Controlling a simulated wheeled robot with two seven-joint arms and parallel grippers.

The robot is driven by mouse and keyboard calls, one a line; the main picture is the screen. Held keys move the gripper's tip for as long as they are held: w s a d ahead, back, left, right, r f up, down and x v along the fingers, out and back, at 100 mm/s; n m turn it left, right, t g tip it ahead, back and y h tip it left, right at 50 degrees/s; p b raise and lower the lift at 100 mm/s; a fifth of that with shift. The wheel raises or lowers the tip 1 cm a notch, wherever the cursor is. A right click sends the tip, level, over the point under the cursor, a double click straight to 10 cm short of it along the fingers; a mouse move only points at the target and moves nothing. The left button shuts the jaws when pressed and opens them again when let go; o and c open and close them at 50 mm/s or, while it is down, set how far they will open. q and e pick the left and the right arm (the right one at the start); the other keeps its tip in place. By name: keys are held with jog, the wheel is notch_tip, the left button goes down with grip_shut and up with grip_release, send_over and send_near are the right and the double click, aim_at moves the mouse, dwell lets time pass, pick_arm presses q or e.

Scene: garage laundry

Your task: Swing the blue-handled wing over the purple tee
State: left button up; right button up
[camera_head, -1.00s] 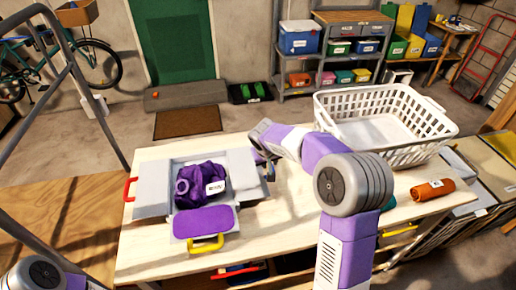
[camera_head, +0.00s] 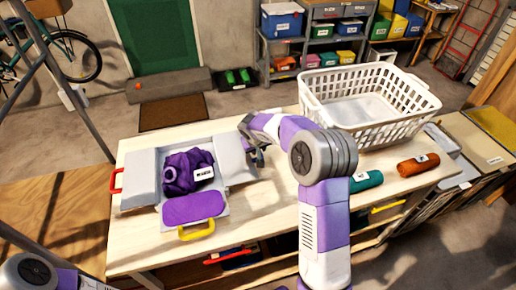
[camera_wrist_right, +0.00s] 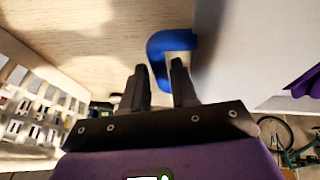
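A grey folding board lies on the pale table, with the crumpled purple tee (camera_head: 188,171) on its middle. The board's right wing (camera_head: 234,158) lies out to the right of the tee. Its blue handle (camera_wrist_right: 155,50) shows in the right wrist view, but my arm hides it in the head view. My right gripper (camera_wrist_right: 159,65) is open at this handle, its fingers on either side of the handle's outer bar. It shows small beside the wing's right edge in the head view (camera_head: 254,152). My left gripper is out of view.
The left wing (camera_head: 139,180) has a red handle (camera_head: 116,181). The front flap has a purple pad (camera_head: 194,205) and yellow handle (camera_head: 197,232). A white basket (camera_head: 372,130) stands at back right. Teal (camera_head: 366,182) and orange (camera_head: 418,165) rolls lie right of my arm.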

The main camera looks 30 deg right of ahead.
grip_shut()
